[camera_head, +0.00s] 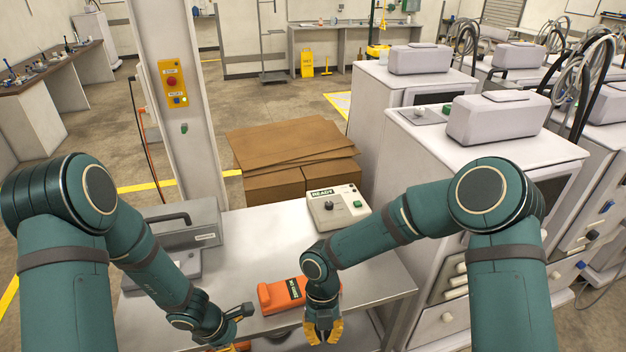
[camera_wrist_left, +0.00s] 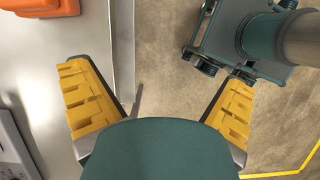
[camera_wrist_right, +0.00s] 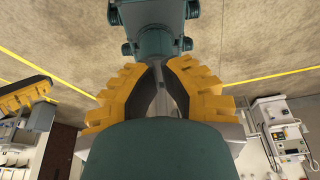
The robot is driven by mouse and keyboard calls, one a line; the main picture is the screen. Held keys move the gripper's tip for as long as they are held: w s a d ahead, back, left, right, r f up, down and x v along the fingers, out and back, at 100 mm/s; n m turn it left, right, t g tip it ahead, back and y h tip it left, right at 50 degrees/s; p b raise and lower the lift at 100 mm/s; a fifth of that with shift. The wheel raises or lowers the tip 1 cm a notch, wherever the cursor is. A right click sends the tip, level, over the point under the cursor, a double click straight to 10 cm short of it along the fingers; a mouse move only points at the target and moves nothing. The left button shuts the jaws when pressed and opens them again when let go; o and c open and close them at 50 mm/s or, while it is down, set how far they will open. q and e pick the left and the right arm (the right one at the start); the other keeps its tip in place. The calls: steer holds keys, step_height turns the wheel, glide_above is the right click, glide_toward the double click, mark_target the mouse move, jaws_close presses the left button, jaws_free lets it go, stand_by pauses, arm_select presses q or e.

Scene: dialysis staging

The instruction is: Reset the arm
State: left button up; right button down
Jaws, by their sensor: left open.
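The yellow column panel (camera_head: 173,84) at the upper left carries a red stop button and a lower section marked reset. A pale control box (camera_head: 338,207) marked READY, with a black knob and a green button, stands on the table's far right. An orange device (camera_head: 283,295) lies on the table near the front. My right gripper (camera_head: 323,331) points down just in front of it; its yellow fingers (camera_wrist_right: 162,78) are close together, with nothing clearly held. My left gripper (camera_head: 238,332) is low near the table's front edge; its fingers (camera_wrist_left: 158,85) are wide apart and empty.
The metal table (camera_head: 265,240) also holds a grey case (camera_head: 185,228) at left. Brown cartons (camera_head: 290,160) stand behind it. White dialysis machines (camera_head: 470,160) crowd the right side. The column (camera_head: 165,30) rises behind the table's left part.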

steer(key=s+f+m+t+y+b, duration=0.1)
steer(key=s+f+m+y+b, duration=0.15)
steer(key=f+m, duration=0.45)
steer(key=s+f+m+y+b, duration=0.1)
steer(key=f+m+y+b, duration=0.15)
steer(key=m, duration=0.95)
arm_select(q)
steer(key=s+d+f+m+b, duration=0.2)
steer(key=d+f+m, duration=0.2)
steer(key=m, duration=0.5)
steer(key=s+d+f+m+t+b, duration=0.1)
steer(key=s+d+f+m+b, duration=0.1)
steer(key=f+m, duration=0.5)
steer(key=shift+s+d+f+m+b, duration=0.3)
steer(key=shift+d+m+b, duration=0.2)
steer(key=shift+d+m, duration=0.5)
arm_select(e)
steer(key=d+f+m+t, duration=0.4)
steer(key=d+f+m, duration=0.4)
steer(key=m, duration=1.2)
steer(key=shift+s+t+h, duration=0.3)
steer(key=shift+t+h, duration=0.1)
